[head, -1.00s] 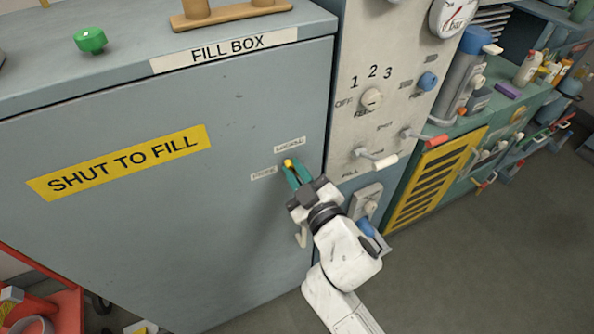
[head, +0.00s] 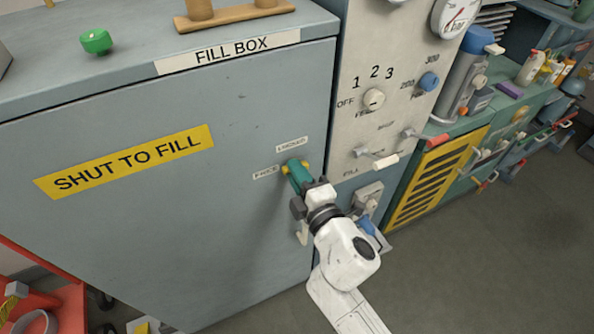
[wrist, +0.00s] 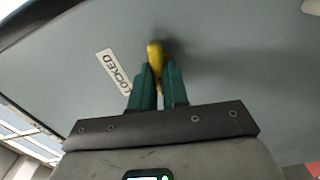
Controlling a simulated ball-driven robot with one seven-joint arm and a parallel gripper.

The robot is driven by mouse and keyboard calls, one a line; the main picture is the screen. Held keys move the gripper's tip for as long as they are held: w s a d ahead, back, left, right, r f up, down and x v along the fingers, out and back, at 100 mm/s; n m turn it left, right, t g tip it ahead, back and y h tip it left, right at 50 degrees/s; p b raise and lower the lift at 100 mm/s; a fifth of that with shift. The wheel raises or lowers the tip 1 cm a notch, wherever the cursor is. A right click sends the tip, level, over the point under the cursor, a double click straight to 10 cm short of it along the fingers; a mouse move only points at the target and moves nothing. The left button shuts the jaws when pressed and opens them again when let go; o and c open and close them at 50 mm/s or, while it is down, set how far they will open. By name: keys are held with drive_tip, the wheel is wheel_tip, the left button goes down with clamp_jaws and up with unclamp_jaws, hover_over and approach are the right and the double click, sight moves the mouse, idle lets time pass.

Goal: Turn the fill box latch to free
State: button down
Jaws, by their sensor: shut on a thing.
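The fill box (head: 110,235) is a large grey-blue cabinet with its door face towards me. Its latch (head: 304,164) is a small yellow piece near the door's right edge. The LOCKED label (head: 291,145) is above the latch and the FREE label (head: 265,172) is to its left. My gripper (head: 295,170) is shut on the latch with its green fingers. In the wrist view the latch (wrist: 155,55) stands up between the fingertips, with the LOCKED label (wrist: 113,72) to the left.
A pale handle (head: 302,234) is on the door below my gripper. A control panel (head: 350,110) with knobs and levers stands just to the right. A green knob (head: 96,41) and a wooden rack (head: 235,16) are on top of the box. Floor at right is clear.

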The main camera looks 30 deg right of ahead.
drive_tip(key=shift+f+n, duration=0.1)
drive_tip(key=shift+n, duration=0.9)
drive_tip(key=c, duration=1.1)
unclamp_jaws()
drive_tip(key=shift+s+b, duration=1.4)
drive_tip(key=shift+s, duration=4)
